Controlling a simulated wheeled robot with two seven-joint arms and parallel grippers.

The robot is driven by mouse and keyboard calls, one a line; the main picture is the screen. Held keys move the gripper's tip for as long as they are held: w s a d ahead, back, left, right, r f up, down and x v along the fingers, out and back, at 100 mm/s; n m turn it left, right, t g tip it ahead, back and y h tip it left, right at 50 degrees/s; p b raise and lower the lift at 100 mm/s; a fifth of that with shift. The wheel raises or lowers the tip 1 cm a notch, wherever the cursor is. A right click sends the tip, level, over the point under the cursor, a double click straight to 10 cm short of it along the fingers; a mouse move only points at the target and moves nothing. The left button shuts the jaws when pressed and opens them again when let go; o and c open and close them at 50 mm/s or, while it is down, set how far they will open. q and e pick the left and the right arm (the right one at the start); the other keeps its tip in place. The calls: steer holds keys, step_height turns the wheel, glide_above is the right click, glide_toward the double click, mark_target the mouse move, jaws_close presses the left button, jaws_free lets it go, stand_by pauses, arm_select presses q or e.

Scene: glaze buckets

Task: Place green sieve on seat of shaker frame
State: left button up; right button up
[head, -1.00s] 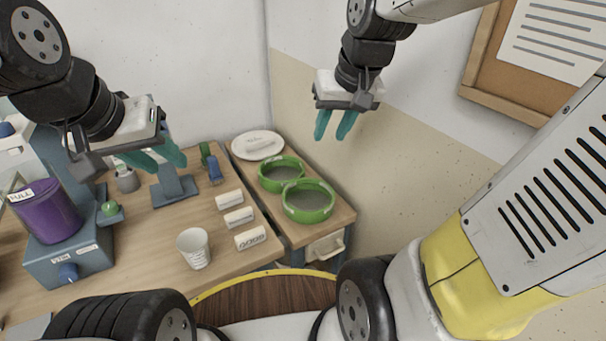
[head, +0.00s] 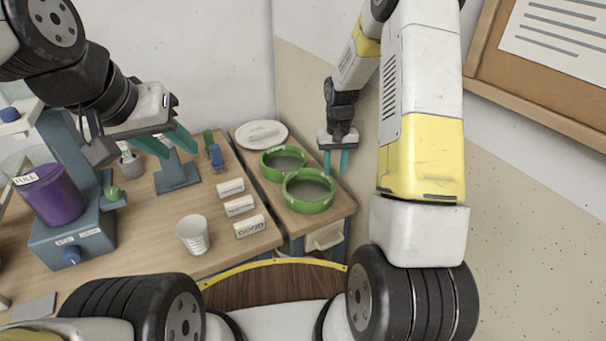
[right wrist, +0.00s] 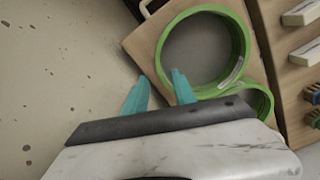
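Two green sieves with grey mesh rest on the small cabinet top: the nearer sieve (head: 309,208) and the farther sieve (head: 268,174). In the right wrist view the nearer sieve (right wrist: 247,45) looks larger and the farther one (right wrist: 268,105) is partly hidden. My right gripper (head: 336,165) is open and empty, pointing down beside the nearer sieve's right side; one finger overlaps its rim in the right wrist view (right wrist: 157,88), contact unclear. My left gripper (head: 174,147) is open and empty above the bench. A blue stand (head: 178,180) is partly hidden; I cannot tell whether it is the shaker frame.
A white plate (head: 261,133) lies behind the sieves. Several labelled white blocks (head: 239,206), a white cup (head: 193,235) and a blue device with a purple container (head: 55,200) stand on the wooden bench. The wall is close on the right of the cabinet.

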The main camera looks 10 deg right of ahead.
mark_target(332, 182)
steer(key=f, duration=0.7)
steer(key=shift+s+a, duration=0.15)
steer(key=shift+a, duration=0.1)
steer(key=shift+r, duration=0.1)
jaws_close()
stand_by(1.0)
